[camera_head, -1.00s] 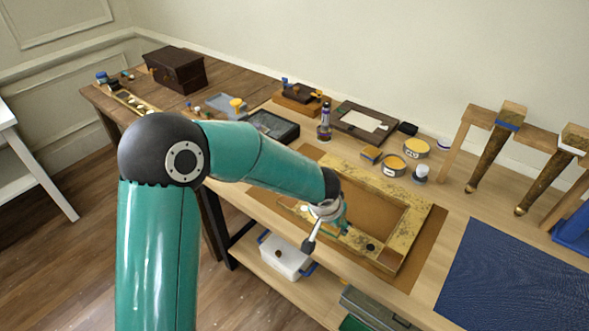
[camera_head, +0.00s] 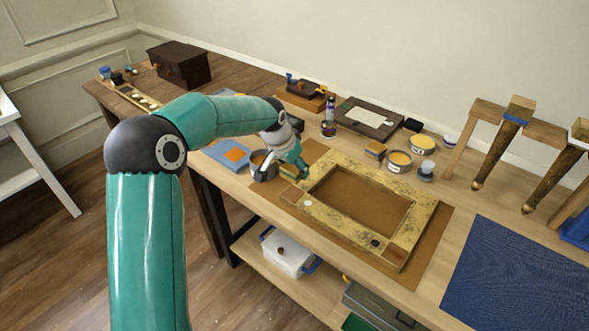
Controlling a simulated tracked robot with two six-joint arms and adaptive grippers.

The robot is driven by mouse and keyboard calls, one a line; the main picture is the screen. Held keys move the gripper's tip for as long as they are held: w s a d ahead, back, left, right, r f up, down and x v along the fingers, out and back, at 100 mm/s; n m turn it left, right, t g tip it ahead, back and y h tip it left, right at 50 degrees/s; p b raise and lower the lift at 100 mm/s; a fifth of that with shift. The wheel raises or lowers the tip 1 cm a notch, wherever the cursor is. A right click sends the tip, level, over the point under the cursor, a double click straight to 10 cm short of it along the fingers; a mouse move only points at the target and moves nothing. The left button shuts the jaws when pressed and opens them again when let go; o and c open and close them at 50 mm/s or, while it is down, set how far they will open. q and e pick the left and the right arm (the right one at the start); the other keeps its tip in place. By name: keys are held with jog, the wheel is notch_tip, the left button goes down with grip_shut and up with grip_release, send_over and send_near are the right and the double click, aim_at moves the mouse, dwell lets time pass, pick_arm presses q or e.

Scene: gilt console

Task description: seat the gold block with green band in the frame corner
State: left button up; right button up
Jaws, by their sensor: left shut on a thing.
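The gilt picture frame (camera_head: 432,205) lies flat on a brown board on the bench, with an open centre. One of its corners, at the front right, shows bare brown wood (camera_head: 396,252). My right gripper is not in view.
A dark pot (camera_head: 262,168) is left of my gripper. A blue mat (camera_head: 515,270) lies at the right. Gilt legs (camera_head: 497,150) lean on a wooden rack.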

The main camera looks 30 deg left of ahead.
aim_at(296, 191)
pick_arm(q)
jog(key=shift+a+f+b, duration=0.1)
jog(key=shift+f+b, duration=2.6)
jog(key=shift+f, duration=1.05)
jog(key=shift+f, duration=0.1)
jog(key=o, duration=1.2)
jog(key=shift+o, duration=0.2)
jog(key=v, duration=1.2)
jog(key=shift+f, duration=0.1)
